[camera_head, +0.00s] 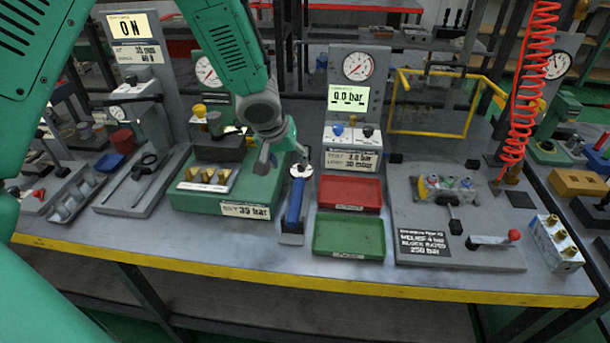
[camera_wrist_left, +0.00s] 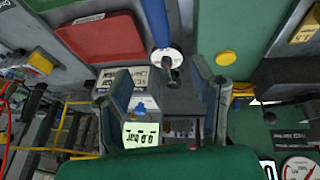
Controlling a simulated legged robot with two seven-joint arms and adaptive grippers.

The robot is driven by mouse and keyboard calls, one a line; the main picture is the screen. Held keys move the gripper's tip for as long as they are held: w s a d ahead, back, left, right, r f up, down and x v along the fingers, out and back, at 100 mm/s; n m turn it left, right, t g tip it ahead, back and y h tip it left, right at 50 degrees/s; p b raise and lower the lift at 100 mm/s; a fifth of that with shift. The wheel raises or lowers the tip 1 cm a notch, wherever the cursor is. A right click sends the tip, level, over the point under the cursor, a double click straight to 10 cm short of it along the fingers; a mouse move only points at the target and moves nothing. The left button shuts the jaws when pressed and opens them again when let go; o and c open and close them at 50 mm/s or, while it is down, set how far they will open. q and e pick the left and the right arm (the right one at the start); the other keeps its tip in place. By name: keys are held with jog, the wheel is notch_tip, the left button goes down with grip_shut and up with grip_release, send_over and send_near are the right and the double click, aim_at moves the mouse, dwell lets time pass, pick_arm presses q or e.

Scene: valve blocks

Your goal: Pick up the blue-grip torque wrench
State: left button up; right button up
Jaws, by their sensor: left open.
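The torque wrench (camera_head: 295,205) lies on the bench with its blue grip toward the front edge and its round silver head toward the back. It also shows in the left wrist view, where its blue grip (camera_wrist_left: 156,22) enters from the top. My left gripper (camera_head: 281,160) is open and empty near the wrench's head end, just behind and left of it. In the left wrist view its fingers (camera_wrist_left: 163,82) stand apart, with the round head seen between them. Whether they touch the wrench cannot be told. My right gripper is not in view.
A green block (camera_head: 228,192) with brass fittings stands left of the wrench. A red tray (camera_head: 350,193) and a green tray (camera_head: 349,235) sit close on its right. A gauge stand (camera_head: 357,100) rises behind. A red coiled hose (camera_head: 520,110) hangs at right.

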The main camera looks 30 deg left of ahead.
aim_at(298, 183)
pick_arm(q)
jog(key=b+x, duration=0.1)
jog(key=x, duration=0.7)
jog(key=shift+f, duration=0.1)
jog(key=b+x, duration=0.1)
jog(key=x, duration=0.4)
jog(key=shift+s+a+f, duration=0.1)
jog(key=shift+f, duration=0.1)
jog(key=shift+r, duration=0.1)
grip_shut()
